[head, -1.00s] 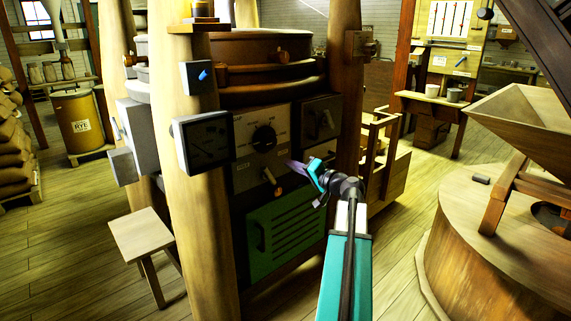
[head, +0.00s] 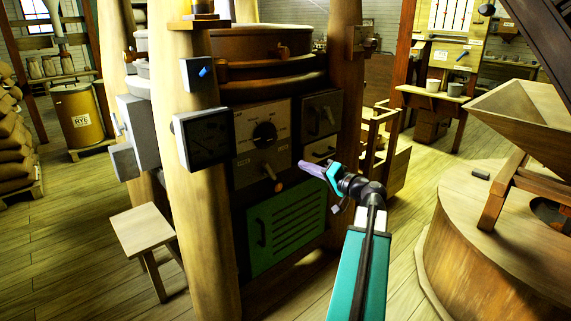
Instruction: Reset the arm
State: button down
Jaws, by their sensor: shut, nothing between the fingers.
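My gripper (head: 305,166) is at the end of my teal arm, in the middle of the head view. Its fingers are shut and empty. I see no contact between my fingers and the panel, though depth is hard to judge.
Thick wooden posts (head: 203,230) frame the machine. A green vented door (head: 287,225) sits under the panel. A small wooden stool (head: 143,231) stands at left, a round millstone casing (head: 500,260) with a hopper (head: 530,118) at right. Open plank floor lies between machine and casing.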

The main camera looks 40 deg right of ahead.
jog(key=w+a+f+n+g+y+p, duration=0.1)
jog(key=w+a+f+g+y+p, duration=0.3)
jog(key=a+f, duration=0.75)
jog(key=w+a+f+n+g+y+p, duration=0.15)
jog(key=w+a+f+g+p, duration=0.3)
jog(key=a+f, duration=0.75)
jog(key=s+a+f+n+g+p, duration=0.1)
jog(key=s+a+f+g+p, duration=0.15)
jog(key=a+f, duration=0.45)
jog(key=s+a+f+n+g+p, duration=0.2)
jog(key=s+a+f+g, duration=0.1)
jog(key=a, duration=0.7)
jog(key=s+a+f+n+g+h+p, duration=0.1)
jog(key=s+a+f+n+g+p, duration=0.2)
jog(key=s+a, duration=0.4)
jog(key=s+a+f+g+h+p, duration=0.1)
jog(key=s+a+f+g+p, duration=0.25)
jog(key=s, duration=0.55)
jog(key=s+a+f+n+g+h+p, duration=0.1)
jog(key=s+f+n+g+h+p, duration=0.1)
jog(key=s, duration=0.9)
jog(key=shift+a+n+g+h+p, duration=0.35)
jog(key=shift+n+h+p, duration=0.1)
jog(key=shift+n+h, duration=0.1)
jog(key=shift+w, duration=0.1)
